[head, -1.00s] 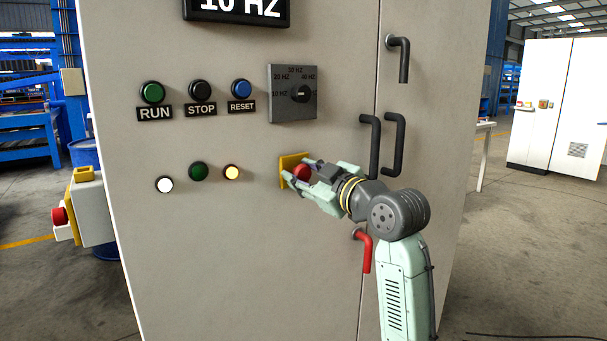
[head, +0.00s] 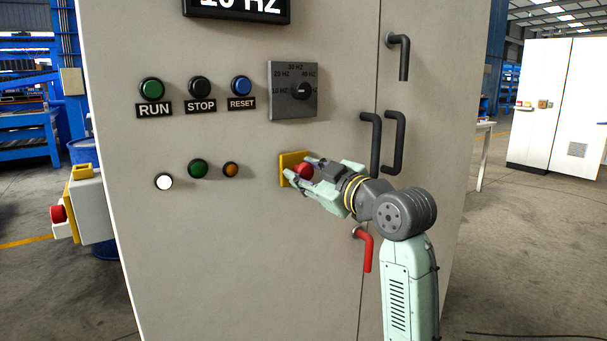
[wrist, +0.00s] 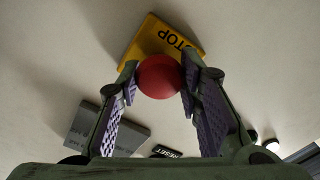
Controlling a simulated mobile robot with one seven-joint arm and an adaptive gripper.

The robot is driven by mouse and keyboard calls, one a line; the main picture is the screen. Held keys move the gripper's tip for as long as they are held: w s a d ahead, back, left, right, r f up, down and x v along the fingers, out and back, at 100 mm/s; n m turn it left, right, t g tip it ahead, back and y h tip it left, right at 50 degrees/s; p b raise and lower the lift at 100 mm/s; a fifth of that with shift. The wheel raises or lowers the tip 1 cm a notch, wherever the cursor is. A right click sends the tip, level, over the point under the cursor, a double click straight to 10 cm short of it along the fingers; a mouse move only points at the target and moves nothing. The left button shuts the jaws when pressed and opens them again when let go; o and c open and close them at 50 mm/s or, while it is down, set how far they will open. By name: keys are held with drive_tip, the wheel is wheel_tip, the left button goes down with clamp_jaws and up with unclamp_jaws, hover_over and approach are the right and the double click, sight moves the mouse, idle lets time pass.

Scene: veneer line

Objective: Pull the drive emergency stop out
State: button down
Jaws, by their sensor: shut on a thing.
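The drive emergency stop (head: 304,171) is a red mushroom button on a yellow plate (head: 290,163), low on the grey cabinet front. In the wrist view the red button (wrist: 159,77) sits between my fingertips, and the yellow plate (wrist: 163,43) with part of the word STOP shows behind it. My gripper (head: 306,178) comes from the right and is shut on the button, with one finger pad on each side of it. The button's stem is hidden behind its head.
Green RUN (head: 152,89), black STOP (head: 200,88) and blue RESET (head: 241,86) buttons are above left, with a speed selector (head: 292,90) above. Several lamps sit to the left. Black handles (head: 393,142) and a red handle (head: 363,249) stick out near my arm. Another red stop button (head: 58,214) is far left.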

drive_tip(key=c, duration=1.1)
unclamp_jaws()
drive_tip(key=shift+s+d, duration=0.1)
drive_tip(key=v, duration=1.2)
